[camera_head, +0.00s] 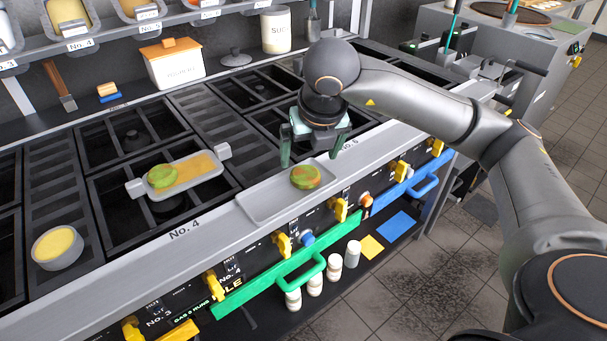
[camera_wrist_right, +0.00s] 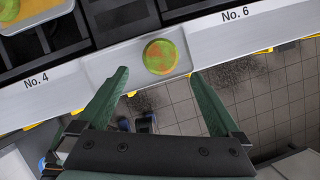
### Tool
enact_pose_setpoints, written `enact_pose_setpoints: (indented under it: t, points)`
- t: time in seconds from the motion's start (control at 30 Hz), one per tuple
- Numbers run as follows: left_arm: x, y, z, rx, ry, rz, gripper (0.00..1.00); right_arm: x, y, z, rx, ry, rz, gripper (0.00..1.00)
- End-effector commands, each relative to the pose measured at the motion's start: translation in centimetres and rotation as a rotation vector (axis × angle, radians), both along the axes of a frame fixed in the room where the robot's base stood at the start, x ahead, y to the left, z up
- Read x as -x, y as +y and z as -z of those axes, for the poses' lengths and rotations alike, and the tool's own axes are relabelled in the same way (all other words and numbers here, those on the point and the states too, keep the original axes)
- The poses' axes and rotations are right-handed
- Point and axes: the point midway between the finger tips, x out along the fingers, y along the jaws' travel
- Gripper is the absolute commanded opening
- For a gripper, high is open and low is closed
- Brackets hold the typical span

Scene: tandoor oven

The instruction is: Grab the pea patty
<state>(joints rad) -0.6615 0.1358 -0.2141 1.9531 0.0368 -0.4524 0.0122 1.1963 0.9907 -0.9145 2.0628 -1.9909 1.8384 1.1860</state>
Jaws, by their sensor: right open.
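A round green patty with orange-brown patches (camera_head: 305,177) lies on a grey rectangular tray (camera_head: 262,203) at the stove's front edge. It also shows in the right wrist view (camera_wrist_right: 160,57), beyond the fingertips. A second, similar patty (camera_head: 162,176) lies on a pan with yellowish contents (camera_head: 196,168) over the No. 4 burner; part of it shows in the right wrist view (camera_wrist_right: 8,8). My right gripper (camera_head: 312,160) is open and empty, its green fingers pointing down above and behind the tray patty, apart from it. My left gripper is not in view.
A bowl of yellow contents (camera_head: 57,247) stands at the left. A yoghurt box (camera_head: 174,63) and a white canister (camera_head: 276,30) stand at the back. Yellow knobs (camera_head: 282,244) and a green handle (camera_head: 300,271) stick out from the stove front.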

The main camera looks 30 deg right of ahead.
Motion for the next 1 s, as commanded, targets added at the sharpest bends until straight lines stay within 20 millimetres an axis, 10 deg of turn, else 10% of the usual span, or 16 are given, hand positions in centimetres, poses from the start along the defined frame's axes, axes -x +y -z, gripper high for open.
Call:
enact_pose_setpoints:
  t: [0.6,1.0]
  points:
    - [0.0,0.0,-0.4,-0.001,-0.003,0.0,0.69,-2.5,-1.1,6.8,-0.002,0.003,0.0,1.0]
    - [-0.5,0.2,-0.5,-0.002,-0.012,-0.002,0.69,-2.7,-1.1,7.2,-0.002,0.0,-0.002,0.88]
